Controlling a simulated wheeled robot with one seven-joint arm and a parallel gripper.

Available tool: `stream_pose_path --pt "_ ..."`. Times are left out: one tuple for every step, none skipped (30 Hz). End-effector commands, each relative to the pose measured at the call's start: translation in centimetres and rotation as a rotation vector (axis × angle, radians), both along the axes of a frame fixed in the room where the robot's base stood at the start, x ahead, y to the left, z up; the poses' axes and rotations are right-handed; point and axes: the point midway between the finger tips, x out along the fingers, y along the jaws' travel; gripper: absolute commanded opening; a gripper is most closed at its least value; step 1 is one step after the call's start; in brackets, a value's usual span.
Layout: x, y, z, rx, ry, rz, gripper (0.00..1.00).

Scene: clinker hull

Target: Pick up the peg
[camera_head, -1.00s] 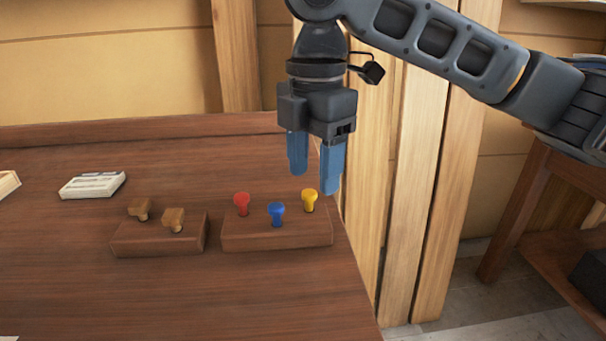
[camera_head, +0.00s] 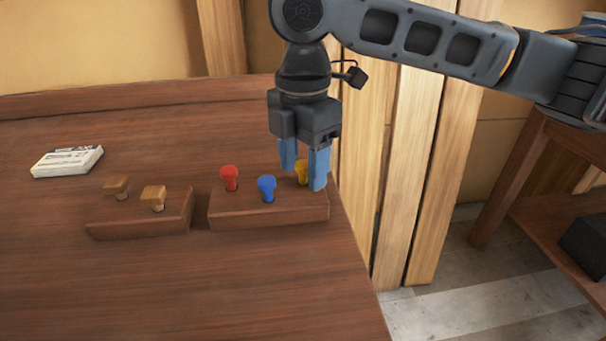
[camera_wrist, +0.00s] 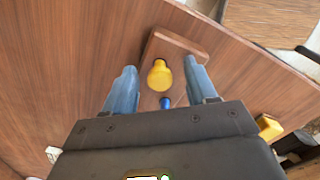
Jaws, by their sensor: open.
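Three pegs stand upright in a wooden block (camera_head: 270,212) near the table's right edge: a red peg (camera_head: 229,176), a blue peg (camera_head: 267,188) and a yellow peg (camera_head: 300,170). My gripper (camera_head: 302,178) is open, pointing down at the yellow peg, with its blue fingers partly hiding it in the head view. In the wrist view the yellow peg (camera_wrist: 160,77) lies between the two fingers, with a gap on each side. The blue peg (camera_wrist: 166,102) shows behind it, close to the gripper body. The red peg is not clear in the wrist view.
A second block (camera_head: 140,218) with two brown wooden pegs (camera_head: 153,196) stands left of the first. A white labelled box (camera_head: 67,161) lies further left. The table's right edge is close to the peg block, with wooden posts (camera_head: 410,180) beyond. The front of the table is clear.

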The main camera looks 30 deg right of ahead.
Motion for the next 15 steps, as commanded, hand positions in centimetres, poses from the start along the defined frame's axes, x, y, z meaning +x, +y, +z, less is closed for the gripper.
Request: stream_pose_path --pt "0.00 -0.02 -0.17 0.000 0.000 0.000 0.57" --pt "0.00 -0.01 -0.20 0.000 -0.001 0.000 0.57" --pt "0.01 -0.01 -0.22 0.000 -0.001 0.000 0.57" --pt "0.01 -0.01 -0.21 0.000 -0.001 0.000 0.57" --pt "0.01 -0.01 -0.20 0.000 -0.001 0.000 0.57" --pt "0.01 -0.01 -0.20 0.000 -0.001 0.000 0.57" --pt "0.01 -0.01 -0.20 0.000 -0.001 0.000 0.57" --pt "0.01 -0.01 -0.20 0.000 -0.001 0.000 0.55" --pt "0.01 -0.01 -0.19 0.000 -0.001 0.000 0.51" --pt "0.01 -0.01 -0.19 0.000 -0.001 0.000 0.48" --pt "0.01 -0.01 -0.19 0.000 -0.001 0.000 0.45" --pt "0.01 -0.01 -0.19 0.000 -0.001 0.000 0.41" --pt "0.01 -0.01 -0.18 0.000 -0.001 0.000 0.39" --pt "0.01 -0.01 -0.18 0.000 -0.001 0.000 0.36" --pt "0.01 -0.01 -0.18 0.000 -0.001 0.000 0.32"
